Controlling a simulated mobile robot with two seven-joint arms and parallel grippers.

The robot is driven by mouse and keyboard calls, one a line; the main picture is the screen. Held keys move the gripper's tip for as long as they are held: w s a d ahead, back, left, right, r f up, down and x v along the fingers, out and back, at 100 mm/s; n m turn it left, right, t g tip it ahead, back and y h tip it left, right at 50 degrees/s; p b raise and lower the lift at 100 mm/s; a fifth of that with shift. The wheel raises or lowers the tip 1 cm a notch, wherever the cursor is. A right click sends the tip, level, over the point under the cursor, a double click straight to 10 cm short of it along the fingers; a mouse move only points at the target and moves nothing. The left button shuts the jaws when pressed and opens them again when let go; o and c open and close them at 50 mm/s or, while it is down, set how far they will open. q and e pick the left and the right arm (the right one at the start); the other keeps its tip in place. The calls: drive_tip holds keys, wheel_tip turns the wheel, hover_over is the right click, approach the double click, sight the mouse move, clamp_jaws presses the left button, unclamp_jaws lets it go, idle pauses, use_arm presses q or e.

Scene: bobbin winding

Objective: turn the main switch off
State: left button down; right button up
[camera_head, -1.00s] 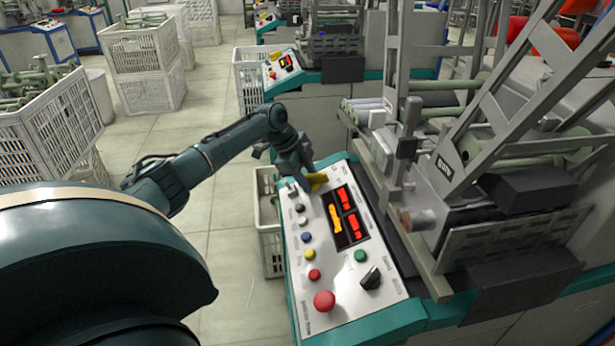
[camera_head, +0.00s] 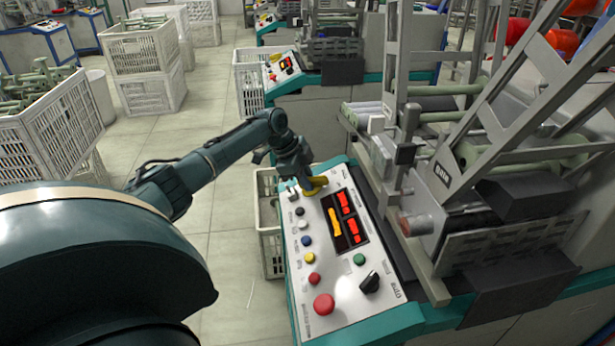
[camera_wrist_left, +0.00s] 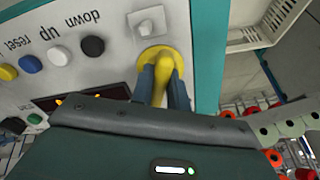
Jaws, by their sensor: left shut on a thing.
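The main switch is a yellow rotary knob on a yellow round base (camera_head: 316,188) at the far end of the sloped control panel (camera_head: 340,299). My left gripper (camera_head: 307,182) reaches down to it from the far left. In the left wrist view the two fingers of the gripper (camera_wrist_left: 163,85) stand on either side of the raised yellow handle (camera_wrist_left: 165,66) and are shut on it. The handle lies nearly upright in that picture, in line with the fingers. Part of the base is hidden behind the fingers. My right gripper is not in view.
Nearby on the panel are a black button (camera_head: 300,211), a white one (camera_head: 303,224), other coloured buttons, a lit display (camera_head: 344,219), a red mushroom button (camera_head: 323,303) and a black selector (camera_head: 370,281). Winding-machine frames (camera_head: 440,200) rise at the right.

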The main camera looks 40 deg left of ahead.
use_arm(q)
drive_tip(key=n+p, duration=0.5)
drive_tip(key=shift+r, duration=0.2)
drive_tip(key=shift+n+p, duration=0.5)
drive_tip(key=shift+p, duration=0.05)
drive_tip(key=shift+n+p, duration=0.6)
drive_tip(key=shift+n, duration=0.3)
drive_tip(key=shift+n+p, duration=0.4)
drive_tip(key=shift+n, duration=0.2)
drive_tip(key=shift+f+n+p, duration=0.15)
drive_tip(key=shift+n+p, duration=0.3)
drive_tip(key=shift+n, duration=0.45)
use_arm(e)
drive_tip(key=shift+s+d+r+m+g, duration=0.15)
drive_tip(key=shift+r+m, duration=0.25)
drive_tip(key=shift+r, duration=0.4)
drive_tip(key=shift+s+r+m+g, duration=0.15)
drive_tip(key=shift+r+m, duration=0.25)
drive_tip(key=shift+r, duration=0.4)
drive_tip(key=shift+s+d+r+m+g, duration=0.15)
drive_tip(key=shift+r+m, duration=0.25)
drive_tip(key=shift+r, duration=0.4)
use_arm(q)
drive_tip(key=shift+n, duration=0.3)
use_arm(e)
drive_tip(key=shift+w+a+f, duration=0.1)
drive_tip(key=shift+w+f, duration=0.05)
